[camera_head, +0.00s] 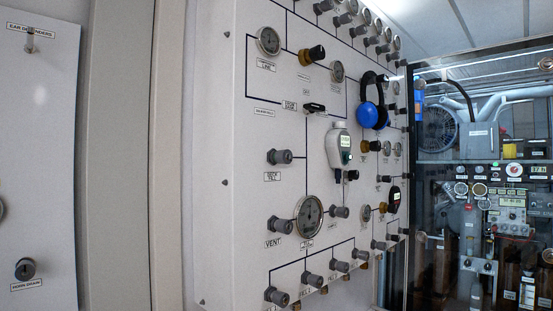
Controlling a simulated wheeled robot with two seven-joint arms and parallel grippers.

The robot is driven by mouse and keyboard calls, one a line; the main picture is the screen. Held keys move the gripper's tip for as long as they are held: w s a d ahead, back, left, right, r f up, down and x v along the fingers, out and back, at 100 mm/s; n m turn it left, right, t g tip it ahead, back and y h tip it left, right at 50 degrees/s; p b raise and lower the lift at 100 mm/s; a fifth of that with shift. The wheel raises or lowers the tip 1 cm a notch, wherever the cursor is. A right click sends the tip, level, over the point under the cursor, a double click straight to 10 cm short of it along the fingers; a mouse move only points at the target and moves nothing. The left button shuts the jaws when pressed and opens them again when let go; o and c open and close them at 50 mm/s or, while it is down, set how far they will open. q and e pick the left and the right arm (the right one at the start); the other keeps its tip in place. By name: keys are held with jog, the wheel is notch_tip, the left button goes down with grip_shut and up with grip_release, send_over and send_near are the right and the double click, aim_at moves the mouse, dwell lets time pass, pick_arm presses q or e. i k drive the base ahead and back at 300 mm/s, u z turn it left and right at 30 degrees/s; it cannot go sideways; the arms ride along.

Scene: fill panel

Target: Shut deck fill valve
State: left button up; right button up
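A white fill panel (262,135) stands upright at the centre, seen at an angle, with grey knobs, gauges and black flow lines. One grey valve knob (279,157) sits at its left-middle. The small label (273,176) under it seems to read "DECK FILL", but it is blurred. Whether this valve is open or shut cannot be told. Below it are a grey knob (280,225) labelled "VENT" and a large round gauge (308,217). Neither of my grippers is in view.
Blue ear defenders (372,113) and a pale handheld meter (339,146) hang on the panel. A black lever (314,107) and a black-and-brass knob (312,55) stick out. A grey wall panel (38,150) is at left, a glass-fronted equipment cabinet (480,150) at right.

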aim_at(285, 157)
jog(key=k, duration=1.3)
jog(key=z, duration=0.5)
jog(key=i, duration=1.7)
jog(key=u, duration=0.8)
